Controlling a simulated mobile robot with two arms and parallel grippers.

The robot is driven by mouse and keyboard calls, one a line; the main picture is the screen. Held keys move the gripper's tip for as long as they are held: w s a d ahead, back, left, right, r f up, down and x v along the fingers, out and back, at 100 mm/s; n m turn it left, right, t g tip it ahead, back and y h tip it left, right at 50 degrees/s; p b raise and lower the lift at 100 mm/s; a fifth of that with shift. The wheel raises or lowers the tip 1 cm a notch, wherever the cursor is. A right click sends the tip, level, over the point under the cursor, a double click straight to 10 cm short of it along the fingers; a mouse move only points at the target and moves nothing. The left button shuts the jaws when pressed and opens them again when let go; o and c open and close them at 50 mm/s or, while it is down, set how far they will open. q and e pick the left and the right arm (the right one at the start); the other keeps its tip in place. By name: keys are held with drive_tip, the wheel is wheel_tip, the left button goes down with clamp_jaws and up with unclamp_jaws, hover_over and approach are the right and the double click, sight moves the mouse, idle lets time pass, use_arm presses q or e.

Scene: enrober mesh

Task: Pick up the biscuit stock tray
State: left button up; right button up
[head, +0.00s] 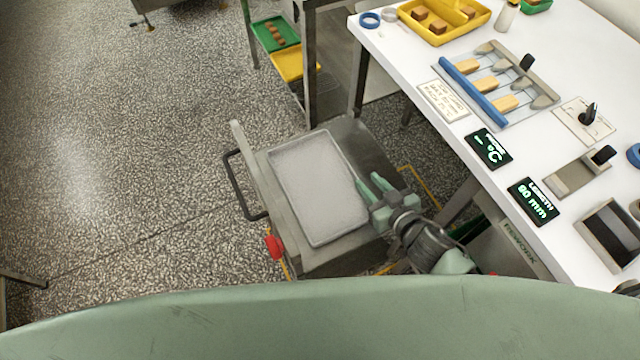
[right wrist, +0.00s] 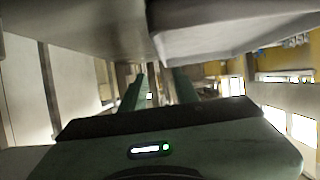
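A shallow pale grey tray (head: 312,187) lies flat on a metal cart (head: 365,150). It shows no biscuits, and I cannot tell for sure that it is the biscuit stock tray. My right gripper (head: 371,184) is at the tray's right edge, its two fingers apart. In the right wrist view a pale grey underside (right wrist: 225,35) fills the top, and the gripper (right wrist: 160,85) shows a gap between its fingers. I see no firm hold; contact with the rim is unclear. My left gripper is not in view.
A white table (head: 415,60) at the right holds a yellow tray (head: 452,28) with brown blocks, a tool rack and displays. The cart has a dark handle (head: 238,185) and a red knob (head: 274,246). Green (head: 262,36) and yellow trays sit low behind. The floor at left is clear.

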sight(352, 170)
drive_tip(key=x, duration=0.8)
drive_tip(key=shift+s+a+f+b, duration=0.25)
drive_tip(key=shift+f+b, duration=0.05)
clamp_jaws()
drive_tip(key=shift+r, duration=0.1)
idle(1.0)
